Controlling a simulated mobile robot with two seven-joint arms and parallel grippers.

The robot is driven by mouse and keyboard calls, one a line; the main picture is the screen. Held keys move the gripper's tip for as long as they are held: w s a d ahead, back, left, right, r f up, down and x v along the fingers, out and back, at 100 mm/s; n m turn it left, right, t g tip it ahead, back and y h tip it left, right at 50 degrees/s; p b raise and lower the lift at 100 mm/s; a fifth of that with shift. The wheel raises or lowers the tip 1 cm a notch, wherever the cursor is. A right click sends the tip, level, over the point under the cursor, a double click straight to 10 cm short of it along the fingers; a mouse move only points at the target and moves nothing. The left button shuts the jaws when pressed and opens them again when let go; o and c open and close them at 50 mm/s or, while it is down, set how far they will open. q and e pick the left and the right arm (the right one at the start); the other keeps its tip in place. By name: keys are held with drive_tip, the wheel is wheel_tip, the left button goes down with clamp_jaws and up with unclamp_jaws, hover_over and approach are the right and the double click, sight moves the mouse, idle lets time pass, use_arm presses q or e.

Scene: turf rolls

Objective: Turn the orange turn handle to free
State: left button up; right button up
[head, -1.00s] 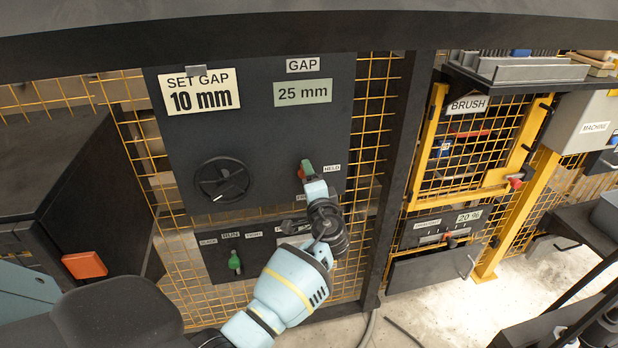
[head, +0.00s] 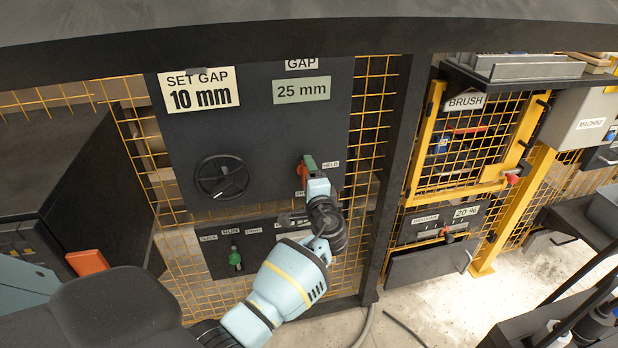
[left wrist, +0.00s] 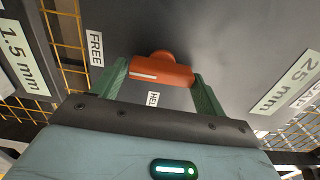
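The orange turn handle (head: 299,169) sits on the dark panel under the 25 mm display. In the left wrist view the handle (left wrist: 163,71) lies crosswise between the green fingers of my left gripper (left wrist: 160,76). The fingers appear to touch its two ends. A pale line on the handle points left, roughly toward the FREE label (left wrist: 95,48). The HELD label (left wrist: 152,99) is below the handle there. In the head view my left gripper (head: 305,168) covers part of the handle, and the HELD label (head: 331,164) is to its right. My right gripper is not seen.
A black handwheel (head: 222,178) is left of the handle, under the SET GAP 10 mm sign (head: 198,90). A green handle (head: 235,258) is on a lower panel. A yellow mesh gate (head: 470,150) stands right of a dark post (head: 400,170).

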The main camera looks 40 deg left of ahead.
use_arm(q)
drive_tip(key=shift+o, duration=1.2)
drive_tip(key=shift+d, duration=0.1)
drive_tip(key=v, duration=0.7)
drive_tip(key=shift+s+d, duration=0.2)
drive_tip(key=shift+s, duration=0.1)
